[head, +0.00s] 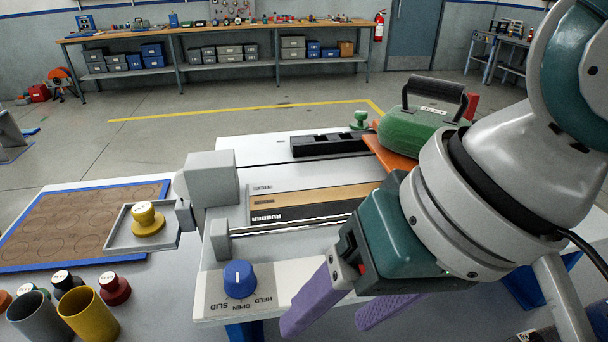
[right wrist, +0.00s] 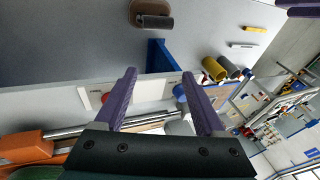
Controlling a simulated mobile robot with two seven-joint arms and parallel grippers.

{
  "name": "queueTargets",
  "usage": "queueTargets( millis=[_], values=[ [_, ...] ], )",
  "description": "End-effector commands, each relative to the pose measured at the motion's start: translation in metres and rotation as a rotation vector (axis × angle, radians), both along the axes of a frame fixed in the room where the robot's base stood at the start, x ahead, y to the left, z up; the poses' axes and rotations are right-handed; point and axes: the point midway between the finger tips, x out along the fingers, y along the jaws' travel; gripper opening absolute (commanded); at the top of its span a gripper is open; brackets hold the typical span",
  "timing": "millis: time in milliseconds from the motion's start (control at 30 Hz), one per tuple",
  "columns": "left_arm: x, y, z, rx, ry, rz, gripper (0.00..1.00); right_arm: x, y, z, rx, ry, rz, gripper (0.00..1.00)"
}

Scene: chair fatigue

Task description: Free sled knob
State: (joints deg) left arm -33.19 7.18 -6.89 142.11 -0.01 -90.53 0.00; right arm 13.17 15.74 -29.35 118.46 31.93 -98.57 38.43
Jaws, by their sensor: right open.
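A blue knob (head: 239,279) with a white pointer line sits on the front panel (head: 205,300) of the white rig, beside the words HELD, OPEN and SLID. It also shows in the right wrist view (right wrist: 180,91), near one fingertip. The pointer line faces the far side. My right gripper (head: 330,322), with purple fingers, is open and empty, to the right of the knob and apart from it in the head view. It also shows in the right wrist view (right wrist: 158,75). A purple tip (right wrist: 302,10), seemingly my left gripper, shows at that view's corner; its opening is hidden.
A green weight (head: 415,130) with a black handle rests on an orange plate (head: 392,157) at the rig's far right. A grey tray (head: 117,240) holding a yellow knobbed weight (head: 147,220) is left of the knob. Cups and small weights stand at lower left.

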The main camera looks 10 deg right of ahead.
Motion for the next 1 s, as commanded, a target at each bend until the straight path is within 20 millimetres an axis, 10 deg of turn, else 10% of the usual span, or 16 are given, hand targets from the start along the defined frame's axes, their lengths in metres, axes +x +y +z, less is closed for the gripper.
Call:
queueTargets(
  millis=[333,633,1000],
  values=[
    [0.0,0.0,-0.05,0.0,0.0,0.001,0.5,0.066,-0.029,0.026,-0.152,0.204,-0.316,0.72],
    [0.0,-0.001,-0.063,-0.004,0.0,0.003,0.5,0.086,-0.062,0.063,-0.213,0.28,-0.595,0.72],
    [0.0,-0.002,-0.059,-0.009,0.0,0.006,0.5,0.087,-0.059,0.013,-0.216,0.288,-0.606,0.72]
  ],
)
